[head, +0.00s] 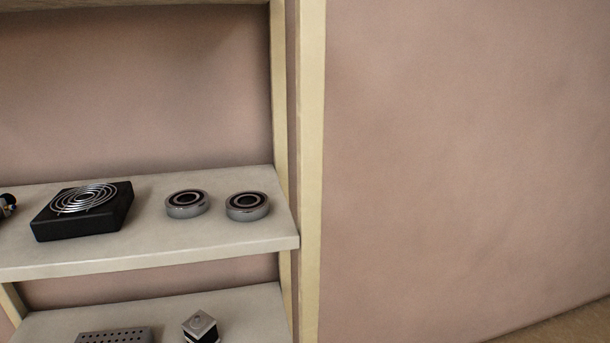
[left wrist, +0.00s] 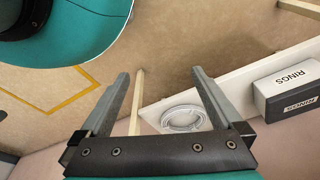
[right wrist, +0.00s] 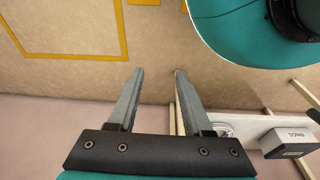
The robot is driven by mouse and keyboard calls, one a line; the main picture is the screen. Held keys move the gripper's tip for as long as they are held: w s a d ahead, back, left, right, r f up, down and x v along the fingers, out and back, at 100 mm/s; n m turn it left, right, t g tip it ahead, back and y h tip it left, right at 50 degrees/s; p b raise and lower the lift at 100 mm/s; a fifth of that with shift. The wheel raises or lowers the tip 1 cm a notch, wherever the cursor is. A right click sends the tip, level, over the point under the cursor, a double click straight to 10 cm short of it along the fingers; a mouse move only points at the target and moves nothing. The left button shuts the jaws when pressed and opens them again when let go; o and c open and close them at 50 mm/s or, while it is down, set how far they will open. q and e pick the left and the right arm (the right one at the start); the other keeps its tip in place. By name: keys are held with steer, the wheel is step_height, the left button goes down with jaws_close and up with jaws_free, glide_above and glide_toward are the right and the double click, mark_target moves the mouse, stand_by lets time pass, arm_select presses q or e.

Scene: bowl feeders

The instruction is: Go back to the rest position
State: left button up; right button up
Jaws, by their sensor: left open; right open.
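Neither of my grippers shows in the head view. My left gripper (left wrist: 160,74) is open in the left wrist view, with nothing between its fingers. My right gripper (right wrist: 158,73) is open in the right wrist view, also empty. Both grippers point over the brown floor, and neither is seen touching anything.
In the head view a pale shelf (head: 215,247) bears a black block with a wire coil (head: 85,207) and two metal rings (head: 187,204) (head: 248,206). A small cube (head: 201,326) sits lower. A box marked RINGS (left wrist: 289,87) shows in the left wrist view.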

arm_select(q)
steer(key=s+a+r+p, duration=0.1)
steer(key=s+r+p, duration=0.3)
steer(key=s+p, duration=0.3)
steer(key=s+a+r+g+p, duration=0.1)
steer(key=s+r+p, duration=0.4)
steer(key=p, duration=0.6)
steer(key=shift+s+r+p, duration=0.15)
steer(key=shift+s+p, duration=0.25)
steer(key=shift+s, duration=0.7)
arm_select(e)
steer(key=s+d+r, duration=0.1)
steer(key=s+r, duration=0.3)
steer(key=s, duration=0.3)
steer(key=s+d+r+g, duration=0.1)
steer(key=s+r, duration=0.4)
steer(key=s, duration=0.2)
steer(key=shift+r, duration=0.15)
arm_select(q)
steer(key=shift+a, duration=0.1)
arm_select(e)
steer(key=shift+d, duration=0.1)
